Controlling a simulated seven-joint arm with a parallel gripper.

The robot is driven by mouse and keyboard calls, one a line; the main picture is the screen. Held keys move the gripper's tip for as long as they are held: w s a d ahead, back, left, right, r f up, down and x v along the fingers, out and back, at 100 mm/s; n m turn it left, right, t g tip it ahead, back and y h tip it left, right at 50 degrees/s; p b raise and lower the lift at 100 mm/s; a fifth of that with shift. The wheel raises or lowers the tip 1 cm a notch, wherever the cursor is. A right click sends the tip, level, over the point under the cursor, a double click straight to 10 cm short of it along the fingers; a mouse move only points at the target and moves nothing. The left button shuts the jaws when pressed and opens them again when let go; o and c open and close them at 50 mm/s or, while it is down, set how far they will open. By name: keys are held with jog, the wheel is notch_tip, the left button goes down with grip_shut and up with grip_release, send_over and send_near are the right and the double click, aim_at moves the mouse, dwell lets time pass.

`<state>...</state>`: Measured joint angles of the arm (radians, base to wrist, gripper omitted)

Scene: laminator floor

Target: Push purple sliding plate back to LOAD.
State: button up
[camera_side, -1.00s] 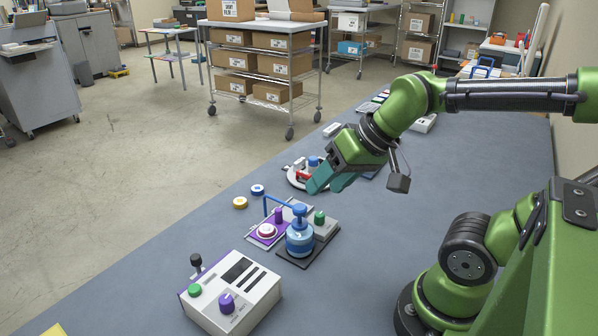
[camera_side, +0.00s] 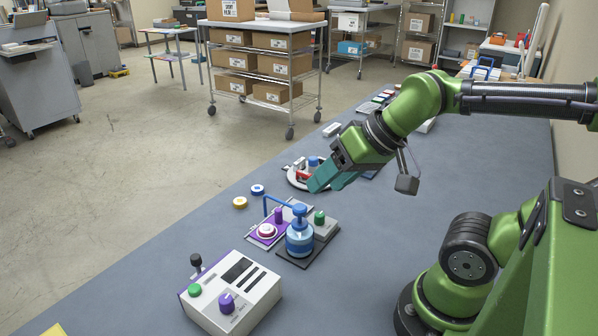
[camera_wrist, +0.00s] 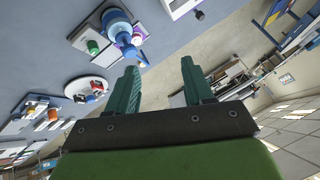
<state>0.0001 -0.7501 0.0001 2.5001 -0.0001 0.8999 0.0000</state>
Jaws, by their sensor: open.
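My gripper (camera_side: 318,186) is above the bench, up and to the right of the plate in the side view. In the wrist view my gripper (camera_wrist: 160,72) has its teal fingers apart, with nothing between them.
A white control box (camera_side: 232,291) with a purple knob stands in front of the plate. A green-button box (camera_side: 320,223) adjoins the blue device. A round fixture (camera_side: 300,174) sits near my fingers.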

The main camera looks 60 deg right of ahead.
jog(key=shift+c, duration=0.9)
jog(key=shift+w+d+f+g, duration=0.1)
jog(key=shift+w+f+g, duration=0.45)
jog(key=shift+f, duration=0.2)
jog(key=shift+c, duration=0.7)
jog(key=m+g+h, duration=0.2)
jog(key=m+g, duration=0.4)
jog(key=m, duration=0.3)
send_over(278, 210)
notch_tip(278, 210, down, 5)
notch_tip(278, 210, down, 17)
jog(key=shift+r, duration=0.1)
jog(key=shift+c, duration=0.5)
grip_shut()
